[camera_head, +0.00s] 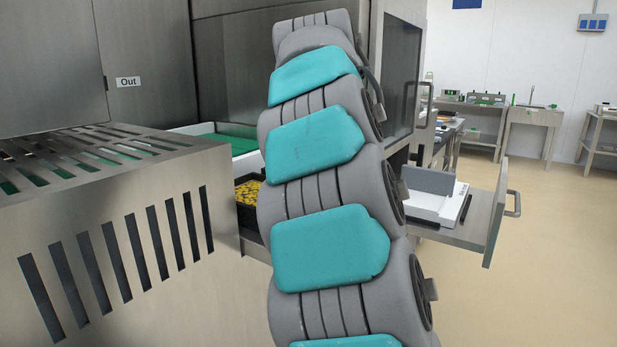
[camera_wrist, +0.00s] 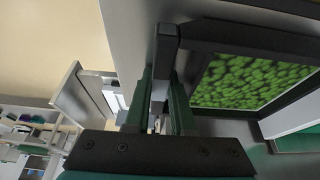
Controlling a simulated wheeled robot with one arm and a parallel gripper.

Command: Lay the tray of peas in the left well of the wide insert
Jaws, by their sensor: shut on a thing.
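The tray of peas shows in the wrist view as a black-rimmed tray (camera_wrist: 250,38) full of green peas. My gripper (camera_wrist: 162,85) has its dark green fingers close together at the tray's near side, shut on a grey-black piece at its edge. The tray lies to the right of the fingers. What is under the tray is hidden. In the head view my arm hides my gripper and the tray of peas. I cannot make out the wide insert or its left well for certain in either view.
A black tray of yellow pieces (camera_head: 247,191) sits just left of my arm. A slotted steel housing (camera_head: 120,240) fills the left. A white-rimmed, green-lined surface (camera_head: 232,143) lies behind it. An open drawer (camera_head: 492,215) with a white item (camera_head: 432,207) juts out right. Floor beyond is clear.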

